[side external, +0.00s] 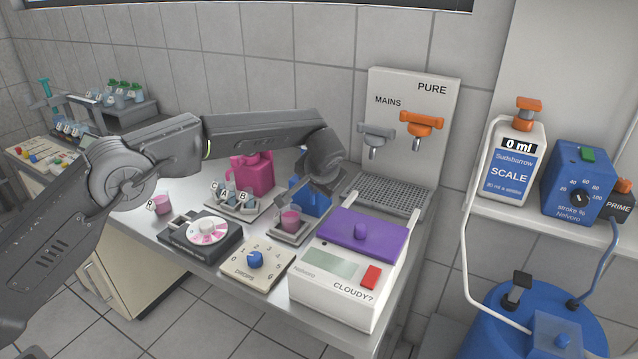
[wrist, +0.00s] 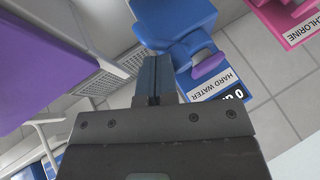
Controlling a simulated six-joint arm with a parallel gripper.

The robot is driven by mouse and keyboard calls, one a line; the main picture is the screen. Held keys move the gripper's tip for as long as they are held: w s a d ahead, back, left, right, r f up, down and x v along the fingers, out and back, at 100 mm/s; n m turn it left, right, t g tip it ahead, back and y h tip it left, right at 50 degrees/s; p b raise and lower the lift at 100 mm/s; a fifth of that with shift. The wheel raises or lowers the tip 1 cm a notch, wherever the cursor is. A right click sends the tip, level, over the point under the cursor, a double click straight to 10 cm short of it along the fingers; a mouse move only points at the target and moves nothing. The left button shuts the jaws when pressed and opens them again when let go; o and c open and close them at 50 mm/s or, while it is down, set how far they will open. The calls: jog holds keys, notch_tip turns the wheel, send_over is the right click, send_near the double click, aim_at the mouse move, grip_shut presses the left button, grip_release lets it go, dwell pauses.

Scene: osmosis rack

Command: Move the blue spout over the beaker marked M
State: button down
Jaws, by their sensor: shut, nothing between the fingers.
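My gripper (wrist: 157,72) is shut and empty in the wrist view. Its tips are at or close to a blue fixture (wrist: 178,22) with a rounded projecting part; I cannot tell whether they touch. A label (wrist: 222,84) reading HARD WATER is beside it. In the side external view a blue fixture (side external: 318,205) stands below my wrist, which partly covers it. A beaker of pink liquid (side external: 290,221) stands on a small tray (side external: 287,237) in front of it. I cannot read a mark M on any beaker.
A purple-lidded CLOUDY? meter (side external: 335,264) stands to the right. The wall panel (side external: 420,100) has grey and orange taps over a drain grate (side external: 385,200).

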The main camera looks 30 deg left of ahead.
jog(key=shift+s+a+m, duration=0.15)
jog(key=shift+a+m, duration=0.05)
jog(key=shift+m, duration=0.1)
jog(key=shift+s+a+m+t+h, duration=0.2)
jog(key=shift+s+a+m+h, duration=0.25)
jog(key=shift+a, duration=0.3)
jog(key=shift+s+a+m+t+h, duration=0.2)
jog(key=shift+a+m+h, duration=0.1)
jog(key=shift+a+m, duration=0.35)
jog(key=shift+s+a+m+t+h, duration=0.2)
jog(key=shift+s+a+m+h, duration=0.15)
jog(key=shift+a, duration=0.6)
jog(key=shift+w, duration=0.15)
